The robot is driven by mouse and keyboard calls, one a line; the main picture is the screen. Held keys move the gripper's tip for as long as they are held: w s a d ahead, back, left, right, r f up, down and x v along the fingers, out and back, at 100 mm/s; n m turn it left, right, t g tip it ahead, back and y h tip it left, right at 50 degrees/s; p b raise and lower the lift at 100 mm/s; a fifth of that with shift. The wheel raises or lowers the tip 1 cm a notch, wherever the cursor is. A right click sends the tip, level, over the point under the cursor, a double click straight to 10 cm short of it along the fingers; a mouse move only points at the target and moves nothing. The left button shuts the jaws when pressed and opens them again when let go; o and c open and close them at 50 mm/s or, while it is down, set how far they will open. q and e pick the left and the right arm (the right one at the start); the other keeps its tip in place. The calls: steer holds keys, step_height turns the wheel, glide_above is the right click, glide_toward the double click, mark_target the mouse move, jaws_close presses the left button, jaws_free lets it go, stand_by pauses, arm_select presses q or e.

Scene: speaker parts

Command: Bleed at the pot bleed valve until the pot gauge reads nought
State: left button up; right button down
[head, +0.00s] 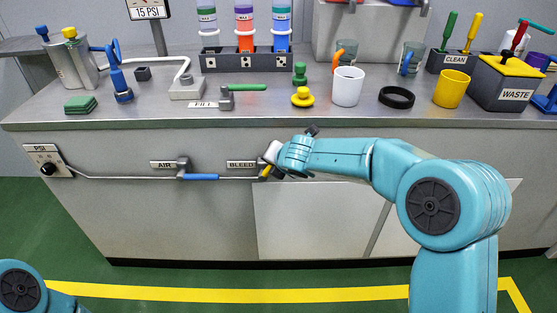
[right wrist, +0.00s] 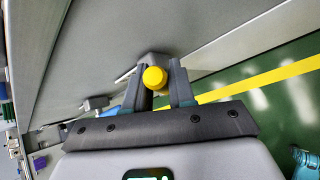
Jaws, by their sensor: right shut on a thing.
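The bleed valve's yellow knob (head: 265,172) sits on the cabinet front by the BLEED label (head: 241,164), at the right end of a thin pipe. My right gripper (head: 270,160) is at the valve and partly hides it. In the right wrist view the yellow knob (right wrist: 154,78) is between the two fingers, which are shut on it. A sign or display (head: 149,12) on a post reads 15 PSI. A metal pot (head: 72,66) stands at the back left of the bench. My left gripper is out of view; only part of its arm shows at bottom left.
The AIR valve's blue handle (head: 201,177) lies along the pipe, left of the bleed valve. A PSI box with a black knob (head: 47,169) is at far left. Above, the bench top (head: 150,113) holds cups, bottles and tools. The floor in front is clear.

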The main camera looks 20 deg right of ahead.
steer(key=shift+w+a+r, duration=0.1)
steer(key=shift+a+r, duration=0.1)
steer(key=shift+a, duration=0.05)
steer(key=shift+h, duration=0.3)
steer(key=c, duration=1.1)
jaws_free()
steer(key=shift+o, duration=0.2)
steer(key=p+v, duration=0.4)
steer(key=v, duration=1.2)
steer(key=shift+r, duration=0.25)
